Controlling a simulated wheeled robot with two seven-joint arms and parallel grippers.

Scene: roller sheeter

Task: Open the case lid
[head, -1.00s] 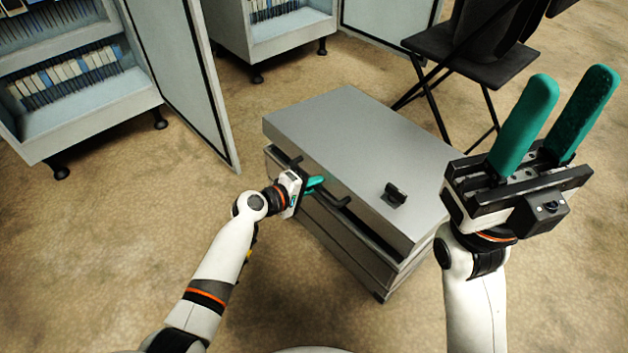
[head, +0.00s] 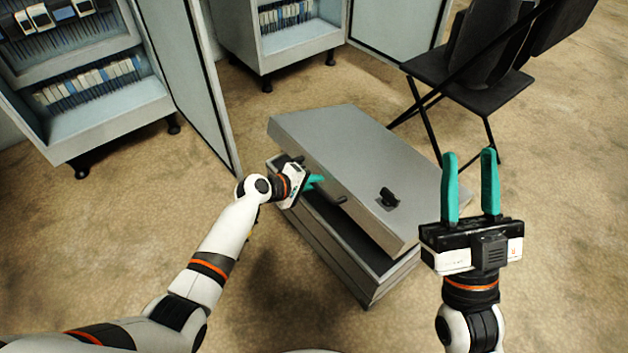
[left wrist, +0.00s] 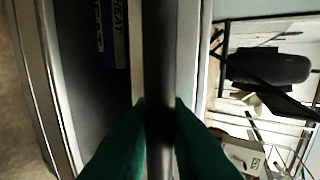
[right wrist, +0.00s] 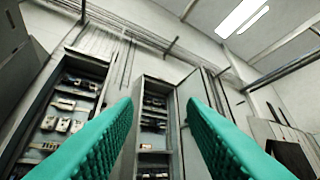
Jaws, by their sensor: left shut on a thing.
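The grey case (head: 330,255) sits on the floor with its flat lid (head: 335,155) partly raised along the near edge. A dark gap shows between lid and body, and the lid tilts up toward me. My left gripper (head: 316,181) is at the near edge of the lid, shut on a dark handle bar, which runs upright between its green fingers in the left wrist view (left wrist: 160,60). Part of the dark case interior (left wrist: 95,90) shows there too. My right gripper (head: 470,165) is open and empty, to the right of the case, fingers pointing up.
A black chair (head: 470,75) stands behind the case at the right. Open cabinets (head: 105,110) with rows of components stand at the back left, and an open cabinet door (head: 190,85) is near the case's left end. The floor (head: 560,230) at the right is clear.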

